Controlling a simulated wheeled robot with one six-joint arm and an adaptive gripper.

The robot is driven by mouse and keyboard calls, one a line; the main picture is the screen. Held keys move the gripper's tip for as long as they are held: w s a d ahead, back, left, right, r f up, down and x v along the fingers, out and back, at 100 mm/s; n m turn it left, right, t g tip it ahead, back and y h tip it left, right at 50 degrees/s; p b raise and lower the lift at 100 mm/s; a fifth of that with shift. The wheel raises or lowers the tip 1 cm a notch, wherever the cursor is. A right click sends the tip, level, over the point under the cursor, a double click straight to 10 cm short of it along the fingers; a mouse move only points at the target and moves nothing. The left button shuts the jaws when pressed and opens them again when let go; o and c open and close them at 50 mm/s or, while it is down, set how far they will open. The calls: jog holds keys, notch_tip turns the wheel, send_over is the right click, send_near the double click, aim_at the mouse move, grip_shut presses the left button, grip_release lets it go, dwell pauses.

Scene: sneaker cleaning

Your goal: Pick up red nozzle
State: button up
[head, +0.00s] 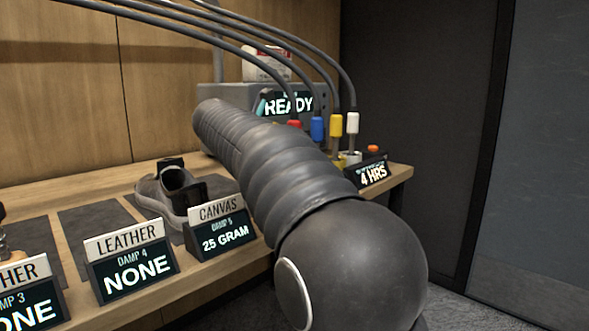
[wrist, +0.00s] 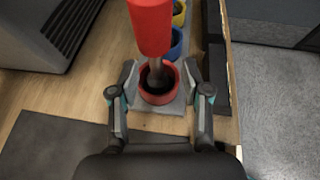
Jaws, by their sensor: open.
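The red nozzle (wrist: 151,24) stands upright in the wrist view, its dark lower stem going down into a red ring-shaped holder (wrist: 160,97). In the head view only the top of the red nozzle (head: 294,123) shows, above my arm, with a dark hose on it. My gripper (wrist: 160,76) is open, with one finger on each side of the red holder and the stem. The fingers look close around the holder; I cannot tell whether they touch it. My arm hides the holder in the head view.
Blue (head: 317,128), yellow (head: 336,126) and white (head: 352,123) nozzles stand in a row beside the red one. A grey machine (head: 211,97) with a READY display is behind. A sneaker (head: 178,188) and signs line the wooden bench, whose edge is close by.

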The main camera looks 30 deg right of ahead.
jog(key=shift+a+f+x, duration=0.15)
jog(key=shift+f+x, duration=0.05)
jog(key=shift+x, duration=1.2)
jog(key=shift+a+f+x, duration=0.1)
jog(key=shift+f+x, duration=0.05)
jog(key=shift+x, duration=1.25)
jog(key=shift+w, duration=0.15)
grip_shut()
